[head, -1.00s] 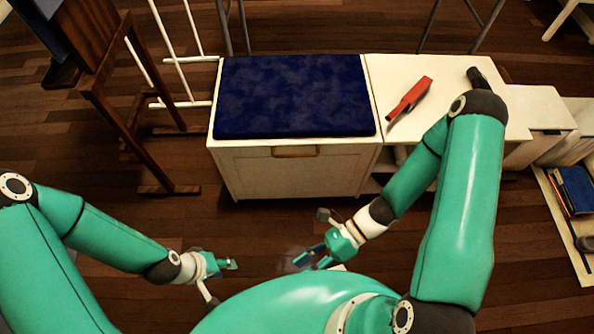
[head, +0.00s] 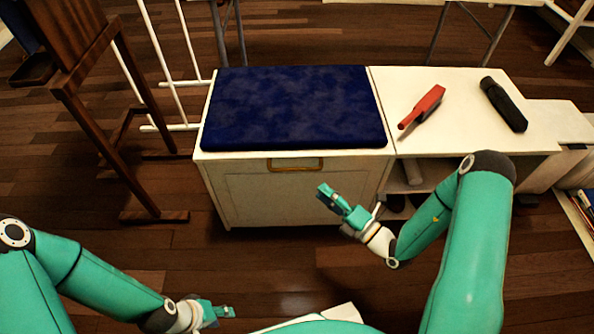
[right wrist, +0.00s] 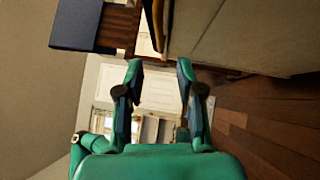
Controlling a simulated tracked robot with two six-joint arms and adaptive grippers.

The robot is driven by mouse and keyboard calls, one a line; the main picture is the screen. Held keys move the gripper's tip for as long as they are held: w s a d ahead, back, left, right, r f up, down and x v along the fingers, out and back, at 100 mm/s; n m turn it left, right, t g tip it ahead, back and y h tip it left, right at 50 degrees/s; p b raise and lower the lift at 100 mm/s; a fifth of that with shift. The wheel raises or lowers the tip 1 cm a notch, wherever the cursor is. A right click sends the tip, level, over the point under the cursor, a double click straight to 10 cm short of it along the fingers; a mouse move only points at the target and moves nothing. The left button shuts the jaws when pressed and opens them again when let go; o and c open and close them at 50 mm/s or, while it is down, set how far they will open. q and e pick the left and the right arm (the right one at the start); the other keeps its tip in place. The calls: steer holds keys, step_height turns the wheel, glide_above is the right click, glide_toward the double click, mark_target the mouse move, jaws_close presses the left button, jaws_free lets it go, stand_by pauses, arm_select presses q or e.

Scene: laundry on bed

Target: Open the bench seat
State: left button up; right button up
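The white bench (head: 235,195) stands ahead in the head view, with a dark blue cushion (head: 292,108) lying flat on its closed seat. A brown-gold handle (head: 295,164) is on its front just below the seat's front edge. My right gripper (head: 325,193) is in front of the bench, a little below and right of the handle, and appears apart from it. In the right wrist view my right gripper (right wrist: 161,66) has its two fingers spread with nothing held between them. My left gripper (head: 226,312) is low at the bottom, well away from the bench; its finger gap is unclear.
A white cabinet top (head: 455,100) adjoins the bench on the right, carrying a red tool (head: 423,106) and a black cylindrical object (head: 503,104). A brown wooden stand (head: 85,75) and a white rack (head: 165,65) are on the left. Wood floor lies open before the bench.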

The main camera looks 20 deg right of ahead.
mark_target(296, 168)
steer(key=b+x, duration=0.2)
steer(key=x, duration=0.9)
steer(key=shift+f, duration=0.1)
steer(key=shift+s, duration=0.1)
jaws_close()
